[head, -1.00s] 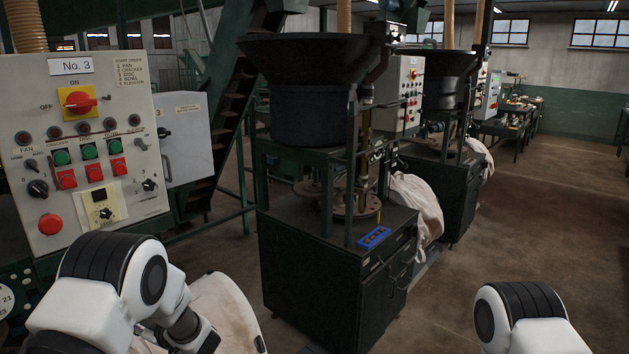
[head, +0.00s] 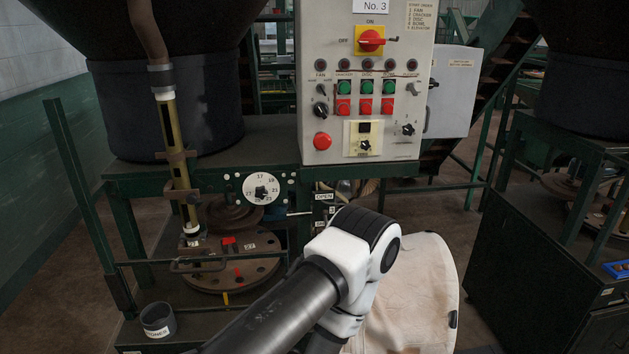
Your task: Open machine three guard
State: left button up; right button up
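Machine three stands ahead in the head view, with its control panel (head: 366,90) marked "No. 3". A green barred frame, which looks like the guard (head: 150,262), crosses the front of the machine at the left. A loop handle (head: 200,266) sits on it, in front of the round disc plate (head: 250,272). The frame appears to lie across the opening, but its latch and hinge cannot be made out. My arm comes in from the bottom and bends at a white joint right of the guard. Neither gripper shows.
A small dark cup (head: 157,320) stands at the machine's lower left front. A pale sack (head: 425,290) hangs to the right, partly behind my arm. Another dark machine (head: 540,275) stands further right.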

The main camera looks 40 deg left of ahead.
aim_at(118, 286)
jog(key=u, duration=2.05)
jog(key=i+l+z, duration=0.1)
jog(key=l+z, duration=0.25)
